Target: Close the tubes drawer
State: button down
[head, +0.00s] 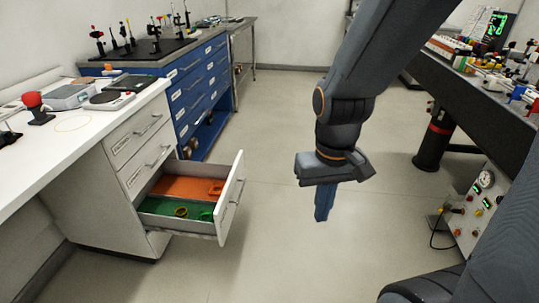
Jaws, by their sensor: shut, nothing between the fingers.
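An open drawer (233,199) sticks out to the right from the white cabinet at left, below two shut drawers. It has an orange and a green compartment inside, with small round items in the green one. Its front carries a handle on the outer side. I cannot read its label. My gripper (322,219) is shut and empty, pointing down over the floor to the right of the drawer front and apart from it.
A white bench top (58,142) bears instruments and a red item. A blue drawer cabinet (190,92) stands behind it. A dark bench (487,97) with a panel box (478,211) stands at right. Open floor (270,130) lies between.

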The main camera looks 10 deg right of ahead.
aim_at(176, 184)
jog(key=z, duration=0.5)
jog(key=i, duration=1.2)
jog(key=u, duration=0.55)
